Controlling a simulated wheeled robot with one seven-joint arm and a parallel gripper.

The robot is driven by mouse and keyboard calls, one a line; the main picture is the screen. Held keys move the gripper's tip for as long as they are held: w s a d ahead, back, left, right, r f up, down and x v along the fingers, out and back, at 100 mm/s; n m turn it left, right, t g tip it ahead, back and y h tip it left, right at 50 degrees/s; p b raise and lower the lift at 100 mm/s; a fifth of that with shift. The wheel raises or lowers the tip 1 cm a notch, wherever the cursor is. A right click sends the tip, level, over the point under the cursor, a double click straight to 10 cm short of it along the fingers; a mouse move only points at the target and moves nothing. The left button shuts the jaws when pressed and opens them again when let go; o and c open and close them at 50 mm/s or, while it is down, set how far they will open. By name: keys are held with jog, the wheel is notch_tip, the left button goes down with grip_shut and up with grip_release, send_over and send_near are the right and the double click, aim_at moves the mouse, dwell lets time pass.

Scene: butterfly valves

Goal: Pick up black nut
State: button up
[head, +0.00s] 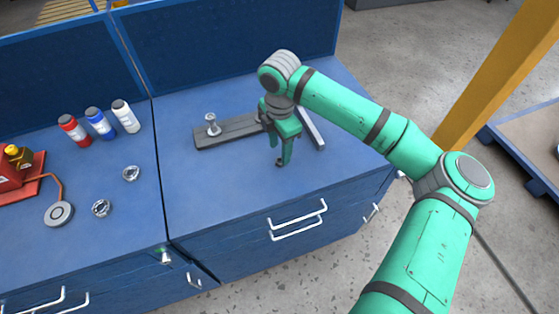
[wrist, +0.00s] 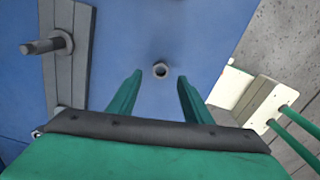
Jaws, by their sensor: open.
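The black nut (head: 279,162) is a small dark ring lying on the blue bench top, just below my gripper's fingertips in the head view. My gripper (head: 285,152) is green, points down and is open and empty. Its two green fingers (wrist: 158,80) stand apart in the wrist view. Whether the fingertips are level with the nut is hard to tell.
A grey plate (head: 222,134) with an upright bolt (head: 212,124) lies behind and left of my gripper. A grey bar (head: 312,130) lies to the right. Bottles (head: 98,122) and two metal valve rings (head: 131,173) stand on the left bench. The bench front is clear.

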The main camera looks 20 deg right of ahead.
aim_at(280, 164)
notch_tip(280, 164, down, 4)
jog(key=shift+s+d+r, duration=0.1)
jog(key=shift+r, duration=0.1)
jog(key=shift+f, duration=0.4)
jog(key=c, duration=1.1)
grip_shut()
jog(key=shift+r, duration=0.2)
jog(key=shift+r, duration=0.25)
notch_tip(280, 164, up, 2)
jog(key=shift+r, duration=0.1)
jog(key=s+d+r, duration=0.3)
jog(key=s+r, duration=0.7)
jog(key=s, duration=0.3)
jog(key=shift+s+d, duration=0.25)
jog(key=shift+d, duration=0.05)
